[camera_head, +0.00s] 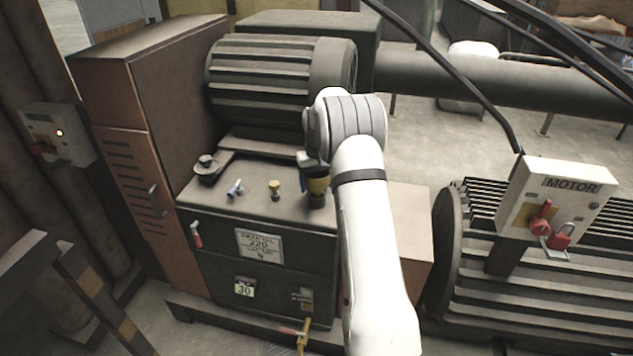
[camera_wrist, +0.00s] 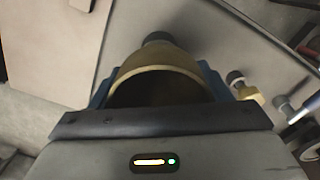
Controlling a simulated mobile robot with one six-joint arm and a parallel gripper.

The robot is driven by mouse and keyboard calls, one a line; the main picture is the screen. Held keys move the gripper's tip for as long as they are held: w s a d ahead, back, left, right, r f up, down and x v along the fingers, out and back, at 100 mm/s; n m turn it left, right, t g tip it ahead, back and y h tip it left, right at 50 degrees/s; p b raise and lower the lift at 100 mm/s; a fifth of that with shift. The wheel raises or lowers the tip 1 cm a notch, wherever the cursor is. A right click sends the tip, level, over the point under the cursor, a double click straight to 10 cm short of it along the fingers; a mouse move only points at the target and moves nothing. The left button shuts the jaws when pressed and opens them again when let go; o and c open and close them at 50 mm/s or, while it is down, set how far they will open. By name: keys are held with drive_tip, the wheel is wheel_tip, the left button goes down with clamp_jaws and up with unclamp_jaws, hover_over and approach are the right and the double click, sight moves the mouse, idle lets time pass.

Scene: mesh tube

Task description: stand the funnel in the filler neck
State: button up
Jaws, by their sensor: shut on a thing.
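The funnel (camera_head: 317,184) is yellow and is held over the right part of the tank top. It shows in the wrist view (camera_wrist: 160,73) with its wide mouth towards the camera. My gripper (camera_wrist: 157,88) is shut on it, with a blue finger on each side. A dark stub that looks like the filler neck (camera_head: 317,200) stands directly below the funnel in the head view. A grey round end shows just beyond the funnel's rim in the wrist view (camera_wrist: 158,38). The spout is hidden, so I cannot tell whether it is inside the neck.
The tank top (camera_head: 255,205) also carries a yellow fitting (camera_head: 274,188), a blue-and-white valve (camera_head: 235,187) and a round cap (camera_head: 207,162) to the left. A ribbed motor (camera_head: 275,75) stands behind. A switch box marked MOTOR (camera_head: 555,195) is at the right.

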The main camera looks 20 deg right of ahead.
drive_tip(key=shift+f, duration=0.3)
drive_tip(key=o, duration=1.1)
